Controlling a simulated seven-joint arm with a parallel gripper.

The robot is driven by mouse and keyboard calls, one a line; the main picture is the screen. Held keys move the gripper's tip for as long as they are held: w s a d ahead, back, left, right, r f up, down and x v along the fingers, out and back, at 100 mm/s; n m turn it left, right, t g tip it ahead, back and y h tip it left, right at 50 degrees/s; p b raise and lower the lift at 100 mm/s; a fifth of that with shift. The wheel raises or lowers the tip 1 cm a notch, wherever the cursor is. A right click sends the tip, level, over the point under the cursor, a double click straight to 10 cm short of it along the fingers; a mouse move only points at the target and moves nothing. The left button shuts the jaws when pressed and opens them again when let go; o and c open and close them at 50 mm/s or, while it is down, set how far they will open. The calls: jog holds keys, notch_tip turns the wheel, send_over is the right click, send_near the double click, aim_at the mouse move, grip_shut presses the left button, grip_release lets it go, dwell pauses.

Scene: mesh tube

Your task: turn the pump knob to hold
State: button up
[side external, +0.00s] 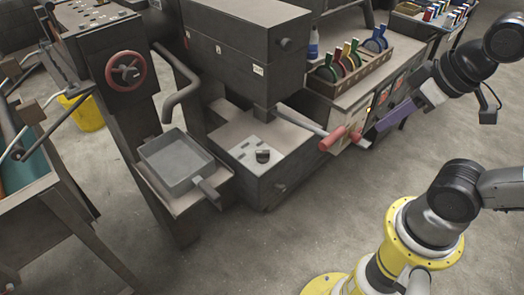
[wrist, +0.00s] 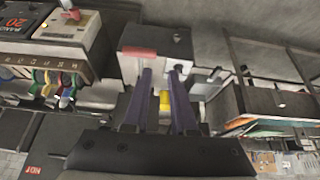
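A small black knob (side external: 262,155), which I take to be the pump knob, stands on a pale panel on top of a low dark box (side external: 275,180) in the side view. Its setting cannot be read. A small dark knob (wrist: 177,38) on a box top in the wrist view looks like the same one. My gripper (side external: 379,127) has purple fingers and is well to the right of the knob, apart from it. In the wrist view my gripper (wrist: 160,72) is open, with an empty gap between the fingers.
A dark housing (side external: 245,50) overhangs behind the knob. A grey pan (side external: 175,163) sits to the left. A rack of coloured rings (side external: 350,72) is behind.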

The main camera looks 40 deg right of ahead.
jog(key=o, duration=0.3)
jog(key=r+n, duration=0.1)
jog(key=w+r, duration=0.1)
jog(key=shift+w+r+n, duration=0.2)
jog(key=shift+r+n, duration=0.15)
jog(key=shift+n, duration=0.05)
jog(key=n+g, duration=0.6)
jog(key=n, duration=0.2)
send_over(263, 151)
notch_tip(263, 151, down, 9)
notch_tip(263, 151, down, 14)
jog(key=shift+r, duration=0.1)
grip_shut()
